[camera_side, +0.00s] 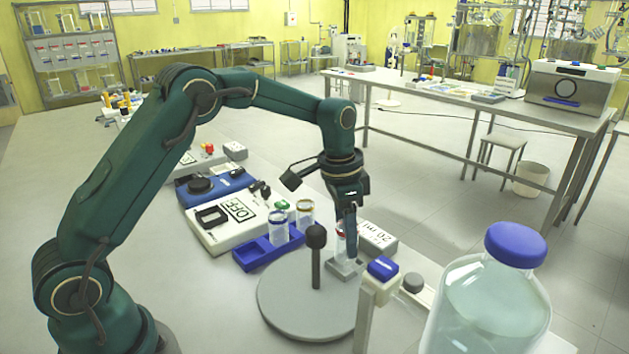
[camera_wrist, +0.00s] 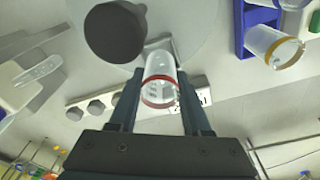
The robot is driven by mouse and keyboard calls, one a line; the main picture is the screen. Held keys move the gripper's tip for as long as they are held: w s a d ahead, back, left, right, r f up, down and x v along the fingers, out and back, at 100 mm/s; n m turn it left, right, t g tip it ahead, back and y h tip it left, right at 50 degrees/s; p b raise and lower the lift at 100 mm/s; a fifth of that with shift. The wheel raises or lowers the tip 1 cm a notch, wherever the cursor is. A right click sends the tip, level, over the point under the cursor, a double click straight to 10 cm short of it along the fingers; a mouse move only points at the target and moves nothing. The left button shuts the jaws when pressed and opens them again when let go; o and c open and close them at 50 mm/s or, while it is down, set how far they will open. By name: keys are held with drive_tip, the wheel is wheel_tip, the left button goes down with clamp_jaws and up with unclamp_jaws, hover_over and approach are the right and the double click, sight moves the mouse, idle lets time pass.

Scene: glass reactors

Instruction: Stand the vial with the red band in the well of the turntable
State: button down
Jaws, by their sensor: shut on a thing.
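The vial with the red band (camera_wrist: 160,82) is clear, with the red ring near its upper end. My gripper (camera_wrist: 160,100) is shut on it, one finger on each side. In the side view my gripper (camera_side: 347,230) points down over the turntable (camera_side: 285,305), a round grey disc, and partly hides the vial (camera_side: 340,240). The well, a small grey square block (camera_side: 346,269) on the disc, is directly below the vial; it also shows behind the vial's lower end in the wrist view (camera_wrist: 158,44). I cannot tell whether the vial's bottom is inside it.
A dark round knob on a post (camera_side: 316,238) rises from the disc close beside my gripper. A blue rack (camera_side: 252,257) left of it holds a clear vial (camera_side: 278,228) and a tan-banded vial (camera_wrist: 270,42). A blue-capped bottle (camera_side: 490,310) stands at the front right.

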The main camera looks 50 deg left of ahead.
drive_tip(key=shift+f, duration=0.85)
idle(0.3)
drive_tip(key=shift+f, duration=0.25)
unclamp_jaws()
idle(0.5)
drive_tip(key=shift+r, duration=0.15)
drive_tip(key=shift+r, duration=3.4)
drive_tip(key=shift+r, duration=0.1)
